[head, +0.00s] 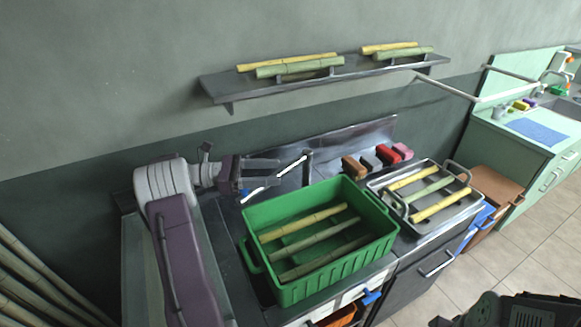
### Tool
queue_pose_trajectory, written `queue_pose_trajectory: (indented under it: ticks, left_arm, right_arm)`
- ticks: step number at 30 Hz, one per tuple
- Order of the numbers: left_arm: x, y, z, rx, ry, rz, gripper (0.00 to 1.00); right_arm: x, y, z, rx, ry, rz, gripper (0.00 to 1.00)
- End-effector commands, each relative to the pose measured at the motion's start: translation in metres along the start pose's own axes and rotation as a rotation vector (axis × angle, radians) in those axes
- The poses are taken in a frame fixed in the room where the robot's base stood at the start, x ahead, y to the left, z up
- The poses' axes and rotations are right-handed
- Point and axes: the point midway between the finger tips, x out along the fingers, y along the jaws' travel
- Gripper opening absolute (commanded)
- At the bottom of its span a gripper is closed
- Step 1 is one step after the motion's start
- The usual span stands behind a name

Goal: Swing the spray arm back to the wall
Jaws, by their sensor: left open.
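A thin pale bar (291,166), which looks like the spray arm, slants up to the right beside a short dark post (308,166) at the back of the dark counter. My left gripper (280,172) reaches in from the left with its fingers apart, and the bar shows close to the fingertips. I cannot tell whether the bar lies between the fingers or touches them. A pale length also shows below the gripper, partly hidden by it. My right gripper is not clearly seen.
A green crate (259,214) with cane pieces stands just right of my left arm. A metal tray (447,226) with cane is farther right. A wall shelf (216,88) with cane hangs above.

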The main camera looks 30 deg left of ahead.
Motion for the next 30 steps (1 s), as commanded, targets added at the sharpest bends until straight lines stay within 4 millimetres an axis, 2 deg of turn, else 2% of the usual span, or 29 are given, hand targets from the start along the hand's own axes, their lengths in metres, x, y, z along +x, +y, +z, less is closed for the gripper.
queue_pose_trajectory:
  ticks: [3, 9, 13, 20, 21, 23, 26, 27, 29, 30]
  left_arm:
    - [0.024, -0.010, 0.016, 0.001, 0.001, -0.003, 0.56]
    - [0.053, -0.021, 0.034, 0.001, 0.000, -0.001, 0.56]
    - [0.061, -0.024, 0.039, 0.000, 0.000, -0.001, 0.56]
    - [0.062, -0.025, 0.040, 0.000, 0.000, 0.000, 0.56]
    - [0.062, -0.025, 0.040, 0.000, 0.000, 0.000, 0.53]
    - [0.065, -0.027, 0.039, -0.002, 0.009, -0.013, 0.36]
    - [0.089, -0.060, 0.020, -0.018, 0.111, -0.153, 0.08]
    - [0.103, -0.087, 0.006, -0.021, 0.187, -0.268, 0.00]
    - [0.114, -0.142, -0.020, -0.010, 0.325, -0.498, 0.00]
    - [0.111, -0.181, -0.036, 0.012, 0.416, -0.678, 0.00]
  right_arm:
    - [0.002, 0.000, 0.000, 0.000, 0.000, 0.000, 0.40]
    - [0.003, 0.000, 0.000, 0.000, 0.000, 0.000, 0.40]
    - [0.003, 0.000, 0.000, 0.000, 0.000, 0.000, 0.40]
    - [0.003, 0.000, 0.000, 0.000, 0.000, 0.000, 0.40]
    - [0.003, 0.000, 0.000, 0.000, 0.000, 0.000, 0.40]
    - [0.001, 0.000, 0.000, 0.000, 0.000, 0.000, 0.40]
    - [-0.016, 0.000, -0.002, 0.000, 0.000, 0.000, 0.40]
    - [-0.027, -0.001, -0.003, 0.000, 0.000, 0.000, 0.40]
    - [-0.045, -0.001, -0.005, 0.000, 0.000, 0.000, 0.40]
    - [-0.057, -0.001, -0.006, 0.000, 0.000, 0.000, 0.40]
